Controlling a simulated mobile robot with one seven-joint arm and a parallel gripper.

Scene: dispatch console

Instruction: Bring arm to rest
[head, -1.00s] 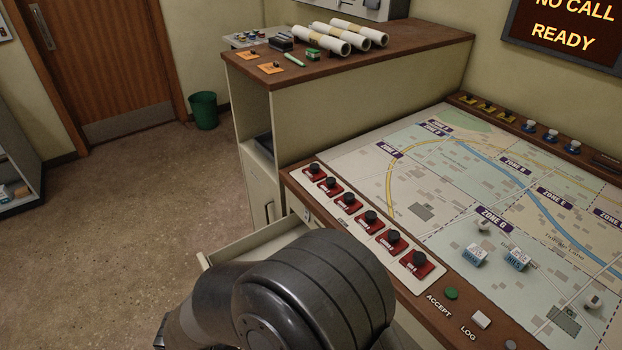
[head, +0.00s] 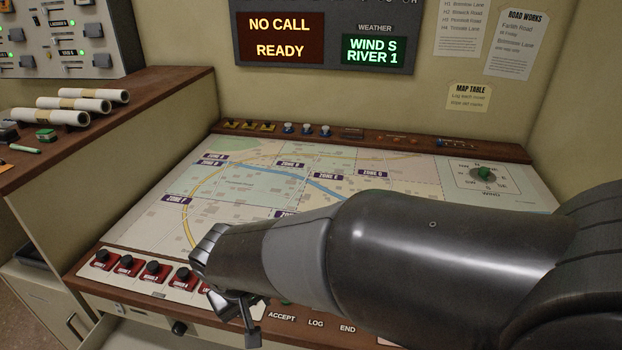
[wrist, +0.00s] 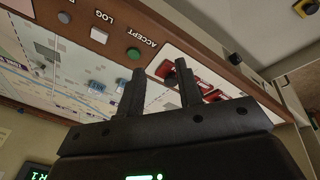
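My arm reaches in from the right in the head view, across the front of the map table (head: 150,215). My gripper (head: 248,325) hangs at its left end, near the console's front edge by the red-based switches (head: 153,270). In the wrist view my gripper's two fingers (wrist: 158,88) stand apart with nothing held between them. Beyond them show the green ACCEPT button (wrist: 133,54) and the white LOG button (wrist: 99,35). In the head view my arm hides the ACCEPT and LOG buttons and part of the map.
A side cabinet with a wooden top (head: 150,88) holds rolled papers (head: 85,103) at the left. A wall display (head: 325,38) reads NO CALL, READY. A wind dial (head: 484,173) sits at the map's right. A black knob (head: 179,327) is on the console front.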

